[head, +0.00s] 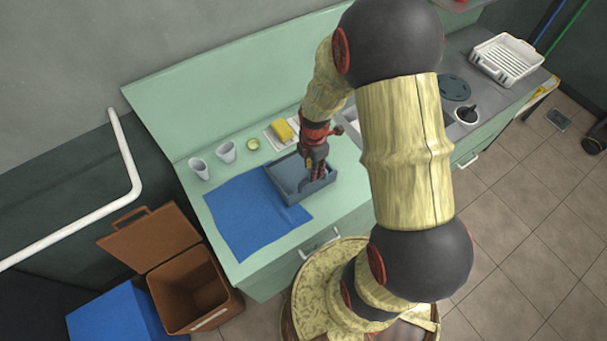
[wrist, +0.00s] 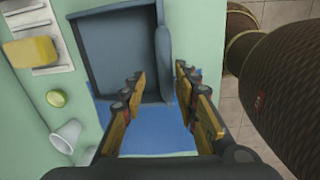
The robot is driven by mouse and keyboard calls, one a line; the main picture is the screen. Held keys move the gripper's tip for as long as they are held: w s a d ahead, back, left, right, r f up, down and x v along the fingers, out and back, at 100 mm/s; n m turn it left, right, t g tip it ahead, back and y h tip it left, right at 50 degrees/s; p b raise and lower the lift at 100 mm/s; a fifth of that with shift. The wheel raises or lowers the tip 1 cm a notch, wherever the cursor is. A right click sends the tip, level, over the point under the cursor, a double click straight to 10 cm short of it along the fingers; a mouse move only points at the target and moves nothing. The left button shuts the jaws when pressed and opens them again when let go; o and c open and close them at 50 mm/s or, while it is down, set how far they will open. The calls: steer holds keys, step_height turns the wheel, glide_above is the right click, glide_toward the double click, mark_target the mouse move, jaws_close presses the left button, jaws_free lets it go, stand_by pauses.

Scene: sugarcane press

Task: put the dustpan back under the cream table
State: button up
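The dustpan (head: 287,176) appears to be the blue-grey, shallow tray-like piece on the green counter, partly over a blue cloth. In the wrist view the dustpan (wrist: 112,50) fills the upper middle, with a thick rounded wall on its right side. My gripper (head: 318,174) is over the right part of the dustpan. In the wrist view my gripper (wrist: 160,76) has its fingers apart, one on each side of that right wall. I cannot tell whether they touch it. I cannot make out the cream table for sure.
The green counter (head: 235,263) also bears a blue cloth (head: 245,215), two white cups (head: 226,152), a lime piece (head: 253,144) and a yellow sponge (head: 283,130). A brown open bin (head: 190,285) stands at its front left. A white rack (head: 505,60) is far right. Tiled floor (head: 510,230) is clear.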

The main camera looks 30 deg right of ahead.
steer(key=b, duration=0.3)
glide_above(313, 184)
steer(key=shift+n, duration=0.4)
step_height(313, 184, down, 4)
steer(key=shift+w+d+f, duration=0.1)
steer(key=shift+w, duration=0.05)
steer(key=shift+f, duration=3.75)
steer(key=shift+c, duration=1)
jaws_close()
